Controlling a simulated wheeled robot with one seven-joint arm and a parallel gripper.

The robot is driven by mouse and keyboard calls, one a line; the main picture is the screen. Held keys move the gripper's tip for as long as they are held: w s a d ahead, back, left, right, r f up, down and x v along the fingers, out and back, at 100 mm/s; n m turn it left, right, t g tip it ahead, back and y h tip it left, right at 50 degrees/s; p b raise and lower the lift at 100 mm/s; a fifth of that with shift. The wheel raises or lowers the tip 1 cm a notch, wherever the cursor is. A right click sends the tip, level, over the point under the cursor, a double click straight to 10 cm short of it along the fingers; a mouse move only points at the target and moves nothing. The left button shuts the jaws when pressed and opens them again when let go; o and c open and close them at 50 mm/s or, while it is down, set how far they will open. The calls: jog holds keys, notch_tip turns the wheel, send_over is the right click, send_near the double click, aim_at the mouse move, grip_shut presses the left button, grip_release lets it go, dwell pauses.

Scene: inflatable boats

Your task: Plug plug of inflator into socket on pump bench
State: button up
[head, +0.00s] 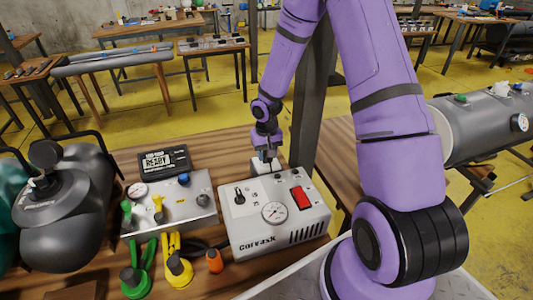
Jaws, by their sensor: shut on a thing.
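My gripper (267,157) points down at the back of the wooden pump bench (222,150), just behind the white Corvask box. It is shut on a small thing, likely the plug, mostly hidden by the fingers. A small white block (258,168) lies right under the fingertips, partly hidden by the Corvask box; I cannot tell whether it is the socket or part of the plug. The Corvask box (240,216), perhaps the inflator, has a round gauge, a black knob and a red switch. I cannot tell whether plug and socket touch.
Left of the Corvask box are a grey valve panel (201,212), a black "READY" display (165,160), green, yellow and orange hose ends (178,268), and a dark grey inflatable (65,235). A dark post (313,110) stands close right of my gripper. A grey tube (475,125) lies far right.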

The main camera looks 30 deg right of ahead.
jog(key=shift+f, duration=0.55)
jog(key=o, duration=1)
jog(key=shift+c, duration=0.2)
notch_tip(320, 180, up, 11)
jog(key=shift+f, duration=0.15)
dwell(0.4)
jog(key=s+a+r+t+h, duration=0.1)
jog(key=s+r, duration=0.4)
jog(key=r, duration=0.5)
jog(key=s+a+r+t+h, duration=0.1)
jog(key=s+r, duration=0.4)
jog(key=r, duration=0.5)
jog(key=s+a+r+n+t+y, duration=0.1)
jog(key=s+r, duration=0.4)
jog(key=s, duration=0.4)
jog(key=s+a+r+n+t+y, duration=0.1)
jog(key=s+a+r+t, duration=0.1)
jog(key=s+r, duration=0.3)
jog(key=s, duration=0.4)
jog(key=shift+s, duration=0.35)
